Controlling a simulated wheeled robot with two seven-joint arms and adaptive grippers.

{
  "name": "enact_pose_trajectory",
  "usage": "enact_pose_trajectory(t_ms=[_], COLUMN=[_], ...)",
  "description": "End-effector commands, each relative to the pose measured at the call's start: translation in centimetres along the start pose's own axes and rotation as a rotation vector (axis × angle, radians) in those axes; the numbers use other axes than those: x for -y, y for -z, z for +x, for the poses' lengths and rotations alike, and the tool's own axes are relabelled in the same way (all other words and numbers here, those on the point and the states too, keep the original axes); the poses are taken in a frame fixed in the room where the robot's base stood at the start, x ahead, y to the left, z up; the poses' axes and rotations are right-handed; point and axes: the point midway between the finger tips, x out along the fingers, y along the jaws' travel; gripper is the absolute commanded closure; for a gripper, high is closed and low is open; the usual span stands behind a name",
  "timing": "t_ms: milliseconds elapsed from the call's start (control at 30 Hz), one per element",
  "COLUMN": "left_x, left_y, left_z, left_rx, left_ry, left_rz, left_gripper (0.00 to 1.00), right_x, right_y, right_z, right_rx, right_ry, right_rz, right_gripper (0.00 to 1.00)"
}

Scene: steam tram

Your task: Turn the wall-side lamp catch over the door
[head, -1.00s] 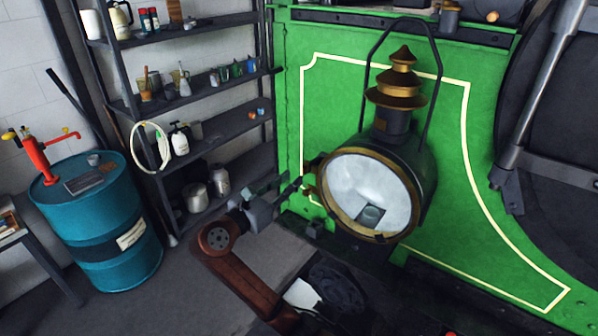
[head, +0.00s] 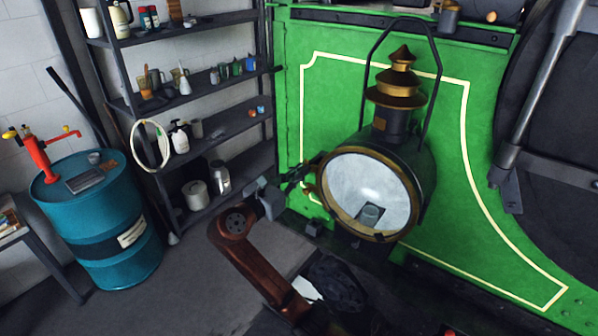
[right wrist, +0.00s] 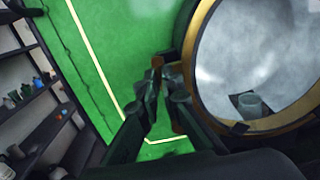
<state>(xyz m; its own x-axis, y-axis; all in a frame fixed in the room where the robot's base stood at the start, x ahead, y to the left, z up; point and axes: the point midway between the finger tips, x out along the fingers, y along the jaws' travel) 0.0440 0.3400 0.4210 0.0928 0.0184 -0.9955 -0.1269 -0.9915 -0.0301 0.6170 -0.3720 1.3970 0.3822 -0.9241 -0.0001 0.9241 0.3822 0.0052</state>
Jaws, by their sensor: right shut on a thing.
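The lamp (head: 372,195) is a big round headlamp with a brass-rimmed glass door (head: 340,228), standing in front of the green tram panel. My right gripper (head: 303,172) is at the door's left edge, on the side toward the shelves. In the right wrist view its fingers (right wrist: 166,92) are close together beside the brass rim, shut on the small dark lamp catch (right wrist: 174,76). The fingers hide most of the catch, so its exact angle cannot be told. My left gripper is not in view.
A shelf unit (head: 200,98) with bottles and tins stands left of the green panel (head: 335,85). A blue drum (head: 95,220) with a red pump stands further left. The lamp's carrying handle (head: 436,80) arches above it.

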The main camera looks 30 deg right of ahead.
Motion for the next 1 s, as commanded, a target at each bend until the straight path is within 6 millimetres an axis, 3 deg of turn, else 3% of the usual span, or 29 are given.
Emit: enact_pose_trajectory(t_ms=[567, 1000], left_x=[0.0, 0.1], left_y=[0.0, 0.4], left_z=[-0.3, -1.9], left_rx=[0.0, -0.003], left_ry=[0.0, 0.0], left_rz=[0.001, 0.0], left_gripper=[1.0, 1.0], right_x=[0.0, 0.2], right_y=[0.0, -0.1], right_z=[0.0, 0.0], right_rx=[-0.001, -0.002], right_ry=[-0.001, -0.002], right_rz=[0.032, 0.336], right_gripper=[1.0, 1.0])
